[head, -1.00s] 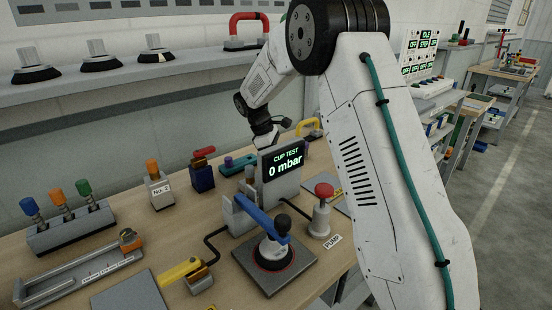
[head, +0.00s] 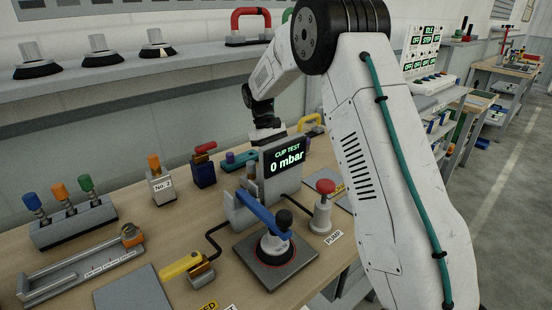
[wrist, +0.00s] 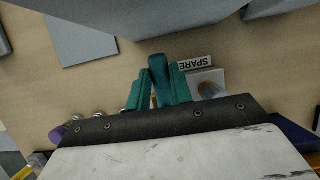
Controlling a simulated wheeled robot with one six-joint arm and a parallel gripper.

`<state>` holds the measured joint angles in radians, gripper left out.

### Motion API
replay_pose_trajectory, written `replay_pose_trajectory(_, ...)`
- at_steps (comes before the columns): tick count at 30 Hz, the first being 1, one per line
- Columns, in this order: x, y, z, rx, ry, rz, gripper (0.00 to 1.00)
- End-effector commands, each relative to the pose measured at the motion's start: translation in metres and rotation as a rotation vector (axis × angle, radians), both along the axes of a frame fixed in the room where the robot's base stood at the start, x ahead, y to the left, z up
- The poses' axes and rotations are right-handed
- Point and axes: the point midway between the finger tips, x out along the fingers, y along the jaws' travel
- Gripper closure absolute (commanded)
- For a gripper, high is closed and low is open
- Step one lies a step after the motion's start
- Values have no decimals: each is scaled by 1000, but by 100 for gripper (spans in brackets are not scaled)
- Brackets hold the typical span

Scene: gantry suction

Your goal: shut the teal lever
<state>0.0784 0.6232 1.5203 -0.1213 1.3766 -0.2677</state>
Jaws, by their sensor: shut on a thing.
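The teal lever (wrist: 158,68) shows in the wrist view, its handle between the two teal fingers of my gripper (wrist: 158,88). The fingers are shut on it. A teal part (head: 244,158) of the lever's valve shows in the head view, left of the display, with a purple end. My gripper's fingers are hidden behind the display in the head view. The lever's pivot is mostly hidden by my gripper body in the wrist view.
The CUP TEST display (head: 283,168) stands just in front of my wrist. A SPARE label (wrist: 195,64) lies beside the lever. A red-handled valve (head: 204,170), a blue lever (head: 262,215) and the red pump button (head: 325,187) stand nearby.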

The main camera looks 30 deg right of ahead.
Motion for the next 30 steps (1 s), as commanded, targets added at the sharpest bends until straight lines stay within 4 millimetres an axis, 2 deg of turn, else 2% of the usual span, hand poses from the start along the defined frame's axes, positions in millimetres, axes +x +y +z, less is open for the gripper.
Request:
replay_pose_trajectory(15,3,2,3,1,-12,-19,100)
replay_pose_trajectory(16,3,2,3,2,-13,-19,73)
replay_pose_trajectory(18,3,2,3,1,-11,-19,56)
replay_pose_trajectory(30,1,-1,1,0,-3,34,56)
